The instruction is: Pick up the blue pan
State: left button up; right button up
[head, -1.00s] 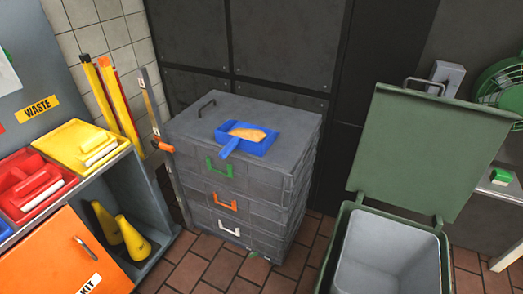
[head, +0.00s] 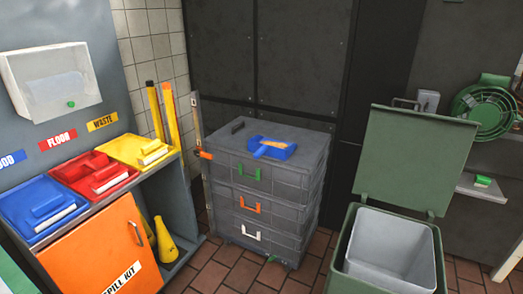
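A blue pan (head: 273,149), a dustpan with a short handle pointing toward the front left, lies on top of a grey stack of drawers (head: 306,137). Some orange-tan material (head: 270,142) shows inside it. A second blue pan (head: 22,198) lies on the shelf unit at the left, with a blue brush (head: 46,205) on it. Neither of my grippers is in the head view.
An open green bin (head: 377,205) with a grey liner stands right of the drawers. At left, a shelf unit holds red (head: 72,166) and yellow (head: 125,145) pans above an orange door (head: 95,250). Tiled floor (head: 218,270) shows between.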

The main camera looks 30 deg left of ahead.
aim_at(260, 145)
jog(key=u, duration=0.95)
jog(key=i, duration=0.8)
jog(key=u, duration=0.85)
jog(key=i, duration=1.3)
jog(key=z, duration=1.15)
jog(key=i, duration=0.6)
jog(key=z, duration=0.65)
